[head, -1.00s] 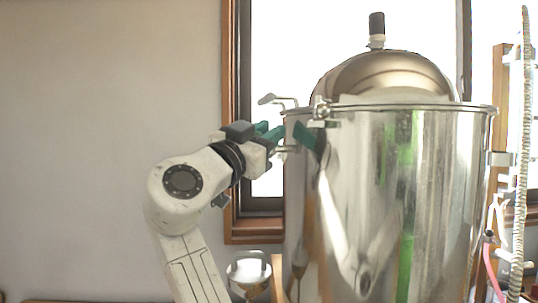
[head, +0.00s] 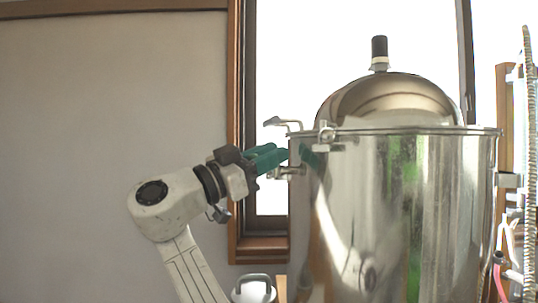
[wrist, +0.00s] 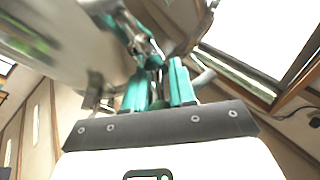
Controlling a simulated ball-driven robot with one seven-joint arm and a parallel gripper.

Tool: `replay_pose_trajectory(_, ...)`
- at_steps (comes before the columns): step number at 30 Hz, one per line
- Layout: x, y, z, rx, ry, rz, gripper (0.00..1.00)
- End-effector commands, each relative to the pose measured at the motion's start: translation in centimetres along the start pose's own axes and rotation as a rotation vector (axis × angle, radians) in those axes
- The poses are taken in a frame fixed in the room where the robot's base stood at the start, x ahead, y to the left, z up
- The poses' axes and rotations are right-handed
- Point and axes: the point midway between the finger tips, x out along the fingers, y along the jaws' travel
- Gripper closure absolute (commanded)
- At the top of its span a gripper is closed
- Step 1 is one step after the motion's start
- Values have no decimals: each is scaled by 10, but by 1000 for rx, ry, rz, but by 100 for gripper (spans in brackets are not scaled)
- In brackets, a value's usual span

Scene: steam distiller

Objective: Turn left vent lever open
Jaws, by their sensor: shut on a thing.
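The large shiny steel vessel (head: 400,220) stands at the right of the head view, with a domed lid (head: 390,100). On its upper left side is a small metal fitting (head: 285,172), just below my fingertips. A bent silver lever (head: 280,122) sticks out left at the rim, above my fingers. My gripper (head: 286,156) has teal fingers reaching the vessel's left wall. In the wrist view, the fingers (wrist: 155,85) are close together around a small metal part (wrist: 152,62). The fingers hide much of it; I cannot tell which lever it belongs to.
A window (head: 273,70) with a wooden frame stands behind the vessel. A rim clamp (head: 325,137) sits just right of my fingertips. A rounded metal item (head: 254,288) stands low, left of the vessel. Tubing (head: 529,150) hangs at the right. The wall side at left is free.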

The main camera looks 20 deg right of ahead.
Motion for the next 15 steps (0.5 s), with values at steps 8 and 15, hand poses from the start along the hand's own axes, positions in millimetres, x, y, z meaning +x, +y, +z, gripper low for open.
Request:
replay_pose_trajectory(8,0,0,2,-4,-2,-3,71)
replay_pose_trajectory(15,0,0,1,-3,-1,-2,58)
